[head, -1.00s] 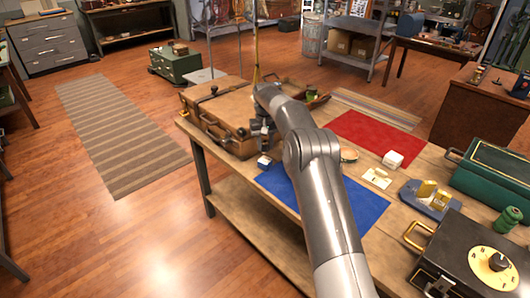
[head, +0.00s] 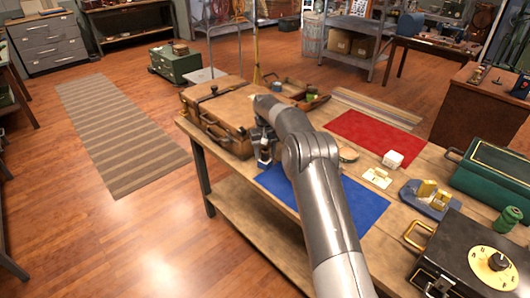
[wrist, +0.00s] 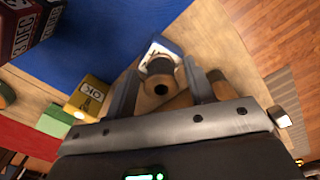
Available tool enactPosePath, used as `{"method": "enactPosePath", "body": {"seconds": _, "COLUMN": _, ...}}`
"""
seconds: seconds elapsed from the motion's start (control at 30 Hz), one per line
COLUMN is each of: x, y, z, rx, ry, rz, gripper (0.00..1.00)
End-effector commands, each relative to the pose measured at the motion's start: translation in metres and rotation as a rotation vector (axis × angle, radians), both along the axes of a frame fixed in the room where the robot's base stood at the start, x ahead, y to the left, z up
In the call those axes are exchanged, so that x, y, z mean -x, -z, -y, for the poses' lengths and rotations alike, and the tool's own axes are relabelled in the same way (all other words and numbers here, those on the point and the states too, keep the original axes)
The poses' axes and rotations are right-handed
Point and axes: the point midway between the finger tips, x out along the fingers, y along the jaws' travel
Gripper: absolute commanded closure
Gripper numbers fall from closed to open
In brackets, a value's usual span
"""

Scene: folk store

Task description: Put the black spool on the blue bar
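A dark round spool with a hole in its end (wrist: 160,66) shows in the wrist view, between my fingertips. My gripper (wrist: 163,85) is open around it, with one finger on each side; I cannot tell if either finger touches it. In the head view my gripper (head: 265,148) is low over the table, beside the suitcase, and the spool cannot be made out there. No separate blue bar can be made out; a flat blue mat (head: 365,205) lies on the table, and it also shows in the wrist view (wrist: 85,40).
A brown suitcase (head: 222,108) stands at the table's far left end.

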Motion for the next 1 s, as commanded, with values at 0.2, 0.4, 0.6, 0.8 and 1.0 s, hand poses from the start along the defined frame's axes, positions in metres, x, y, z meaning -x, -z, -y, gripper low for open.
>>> {"method": "enactPosePath", "body": {"seconds": 0.2, "x": 0.000, "y": 0.000, "z": 0.000, "rx": 0.000, "ry": 0.000, "rz": 0.000, "gripper": 0.48}}
{"method": "enactPosePath", "body": {"seconds": 0.4, "x": -0.001, "y": -0.014, "z": 0.000, "rx": -0.001, "ry": 0.000, "rz": 0.003, "gripper": 0.48}}
{"method": "enactPosePath", "body": {"seconds": 0.6, "x": -0.001, "y": -0.055, "z": 0.000, "rx": -0.001, "ry": 0.001, "rz": 0.005, "gripper": 0.48}}
{"method": "enactPosePath", "body": {"seconds": 0.8, "x": 0.000, "y": -0.095, "z": -0.001, "rx": -0.002, "ry": 0.001, "rz": 0.004, "gripper": 0.48}}
{"method": "enactPosePath", "body": {"seconds": 1.0, "x": 0.000, "y": -0.118, "z": -0.001, "rx": 0.000, "ry": 0.000, "rz": 0.001, "gripper": 0.48}}
